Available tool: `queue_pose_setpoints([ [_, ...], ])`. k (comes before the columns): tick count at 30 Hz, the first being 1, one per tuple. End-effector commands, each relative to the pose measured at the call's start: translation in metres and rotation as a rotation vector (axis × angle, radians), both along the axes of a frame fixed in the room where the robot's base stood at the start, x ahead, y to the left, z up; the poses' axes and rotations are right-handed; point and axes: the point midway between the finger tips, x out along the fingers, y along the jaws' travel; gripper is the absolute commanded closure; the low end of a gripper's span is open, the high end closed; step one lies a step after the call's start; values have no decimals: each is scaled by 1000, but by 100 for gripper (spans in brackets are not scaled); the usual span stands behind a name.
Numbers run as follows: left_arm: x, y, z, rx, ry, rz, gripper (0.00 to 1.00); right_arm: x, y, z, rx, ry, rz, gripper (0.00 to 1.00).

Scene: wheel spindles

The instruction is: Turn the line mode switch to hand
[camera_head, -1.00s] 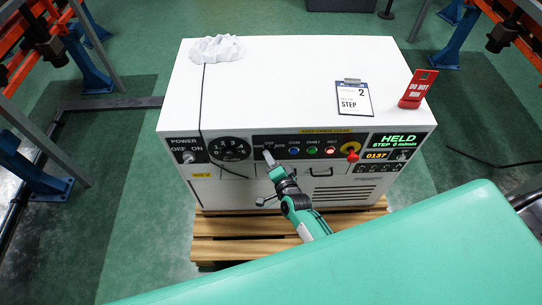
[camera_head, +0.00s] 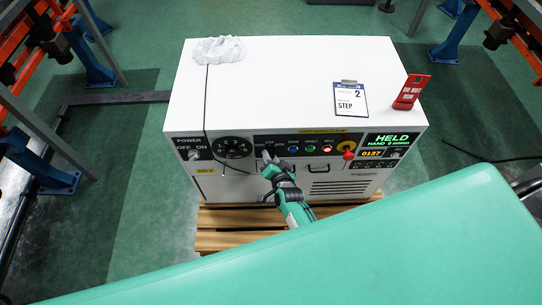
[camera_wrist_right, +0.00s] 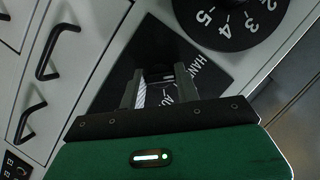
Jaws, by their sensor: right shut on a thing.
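The line mode switch (camera_wrist_right: 158,76) is on the black front panel of the white cabinet (camera_head: 290,75). It is mostly hidden between the fingers of my right gripper (camera_wrist_right: 160,88); HAND and AU... lettering shows beside it in the right wrist view. My right gripper (camera_head: 267,158) is shut on the switch at the left part of the panel in the head view. The display (camera_head: 391,140) at the panel's right reads HELD and, below it, HAND. My left gripper is not in view.
A numbered black dial (camera_head: 232,147) lies just left of the switch. Coloured lamps (camera_head: 310,149) and a red-and-yellow emergency stop (camera_head: 348,152) are to the right. A clipboard (camera_head: 350,98), a red sign (camera_head: 411,91) and a white cloth (camera_head: 218,49) are on top.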

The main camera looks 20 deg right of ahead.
Motion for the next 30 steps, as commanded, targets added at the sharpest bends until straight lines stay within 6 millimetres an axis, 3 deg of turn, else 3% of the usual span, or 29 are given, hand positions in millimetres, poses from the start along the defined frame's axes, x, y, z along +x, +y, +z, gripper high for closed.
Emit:
queue_pose_setpoints([
  [11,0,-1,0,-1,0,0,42,-1,1,-2,-6,4,2,90],
  [12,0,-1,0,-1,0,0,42,-1,1,-2,-6,4,2,62],
  [15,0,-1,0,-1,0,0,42,-1,0,-1,-5,3,1,46],
  [25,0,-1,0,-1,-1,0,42,-3,0,0,-4,2,0,46],
  [30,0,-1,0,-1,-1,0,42,-19,0,4,-4,2,0,46],
])
